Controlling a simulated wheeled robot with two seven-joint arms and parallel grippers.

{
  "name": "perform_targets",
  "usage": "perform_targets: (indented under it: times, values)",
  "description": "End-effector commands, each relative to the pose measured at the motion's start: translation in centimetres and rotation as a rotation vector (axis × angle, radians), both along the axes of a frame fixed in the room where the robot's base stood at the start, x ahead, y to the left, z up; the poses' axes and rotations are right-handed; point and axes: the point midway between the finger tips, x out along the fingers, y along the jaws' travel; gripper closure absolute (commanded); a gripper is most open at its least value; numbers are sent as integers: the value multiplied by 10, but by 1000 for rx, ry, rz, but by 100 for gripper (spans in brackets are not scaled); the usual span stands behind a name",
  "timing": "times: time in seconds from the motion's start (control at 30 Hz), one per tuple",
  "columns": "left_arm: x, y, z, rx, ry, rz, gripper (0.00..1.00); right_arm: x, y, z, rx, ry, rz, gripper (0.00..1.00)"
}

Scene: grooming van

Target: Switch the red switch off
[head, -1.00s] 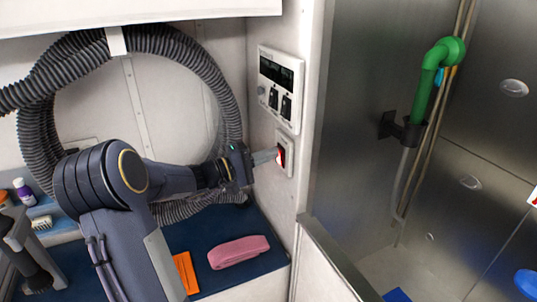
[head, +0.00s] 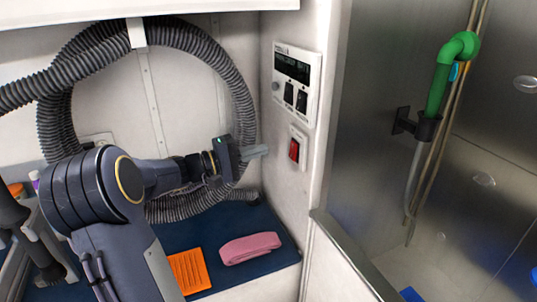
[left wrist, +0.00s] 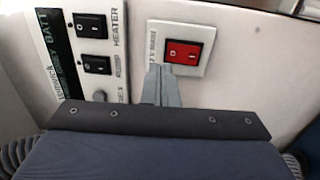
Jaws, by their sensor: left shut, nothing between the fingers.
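The red switch (head: 293,150) is a rocker in a white plate on the side wall, below the control panel (head: 297,84). It also shows in the left wrist view (left wrist: 184,52), with its face unobstructed. I cannot tell for certain which side of the rocker is pressed in. My left gripper (head: 262,151) is shut and empty. Its fingertips point at the switch and stand a short gap to the left of the plate in the head view. In the left wrist view the fingertips (left wrist: 160,70) show just below the rocker's left end. My right gripper is not in view.
Two black rockers (left wrist: 90,25) sit on the panel near the red switch. A ribbed grey hose (head: 215,65) coils behind my left arm. A pink folded towel (head: 250,247) and an orange mat (head: 188,270) lie on the blue bench top (head: 205,232). A partition edge (head: 345,250) stands right of the switch.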

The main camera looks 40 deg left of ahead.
Motion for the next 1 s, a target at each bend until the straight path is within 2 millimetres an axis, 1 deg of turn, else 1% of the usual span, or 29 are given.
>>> perform_targets:
  times: [0.03,0.2,0.33,0.5,1.0]
  values:
    - [-9,5,-1,2,1,5,100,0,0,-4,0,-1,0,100]
    - [-34,19,3,2,1,5,100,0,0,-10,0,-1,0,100]
    - [-45,25,6,0,1,3,100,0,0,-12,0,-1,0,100]
    - [-50,27,7,-1,1,2,100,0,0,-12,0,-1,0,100]
    - [-49,26,7,0,1,1,100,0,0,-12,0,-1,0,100]
